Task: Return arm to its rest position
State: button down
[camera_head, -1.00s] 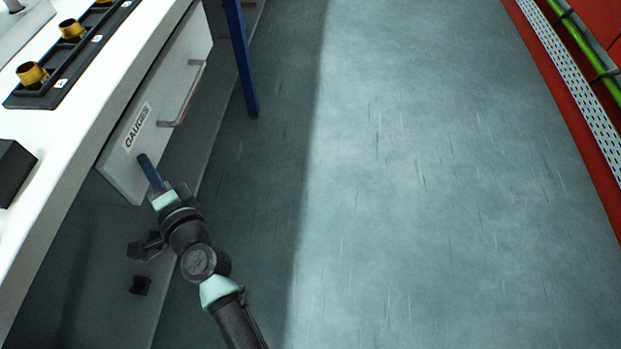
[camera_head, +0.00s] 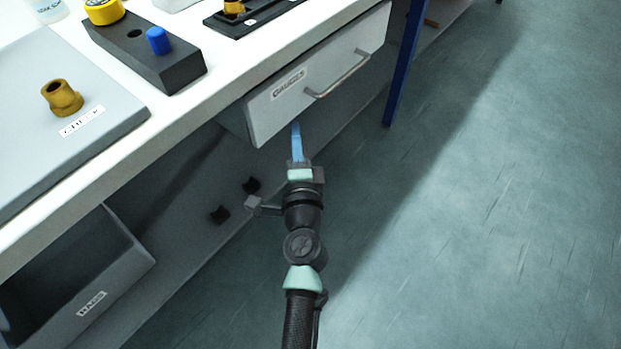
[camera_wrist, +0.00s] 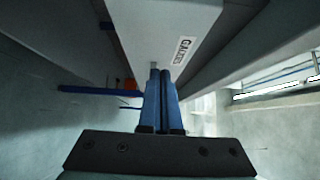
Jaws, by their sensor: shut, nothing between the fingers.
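My arm reaches up from the bottom of the head view. My gripper (camera_head: 296,128) has blue fingers that are closed together with nothing between them. The fingertips are in front of and just below the lower edge of the GAUGES drawer (camera_head: 330,75); I cannot tell whether they touch it. In the wrist view the closed fingers (camera_wrist: 161,75) point toward the drawer's underside and front, where the GAUGES label (camera_wrist: 182,50) shows.
The white bench top (camera_head: 215,85) holds a CHECK plate (camera_head: 100,85) with a brass fitting (camera_head: 62,97), and a dark block (camera_head: 150,65) with a blue plug (camera_head: 158,40). A blue post (camera_head: 405,65) stands right. Floor (camera_head: 500,220) at right is clear.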

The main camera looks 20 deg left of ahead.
jog(key=v, duration=0.7)
jog(key=shift+s+d+f+b, duration=0.15)
jog(key=shift+s+f+b, duration=0.05)
jog(key=shift+s+b, duration=0.15)
jog(key=w+d+r+n+t, duration=0.2)
jog(key=r+n, duration=0.3)
jog(key=r, duration=0.9)
jog(key=w+d+r+n+t, duration=0.25)
jog(key=r+n, duration=0.25)
jog(key=r, duration=0.9)
jog(key=s+d+r+n+t+h, duration=0.1)
jog(key=s+d+r+t+h, duration=0.2)
jog(key=r, duration=0.5)
jog(key=s+d+r+n+t+h, duration=0.1)
jog(key=s+d+r+t+h, duration=0.1)
jog(key=s+d+r, duration=0.45)
jog(key=s+d+r+n+t+h, duration=0.1)
jog(key=s+r+t+h, duration=0.15)
jog(key=r, duration=0.75)
notch_tip(320, 180, up, 28)
jog(key=p, duration=2.8)
jog(key=shift+w+f+g+h, duration=0.15)
jog(key=shift+f+g+h, duration=0.05)
jog(key=shift+g+h, duration=0.15)
jog(key=shift+d, duration=0.1)
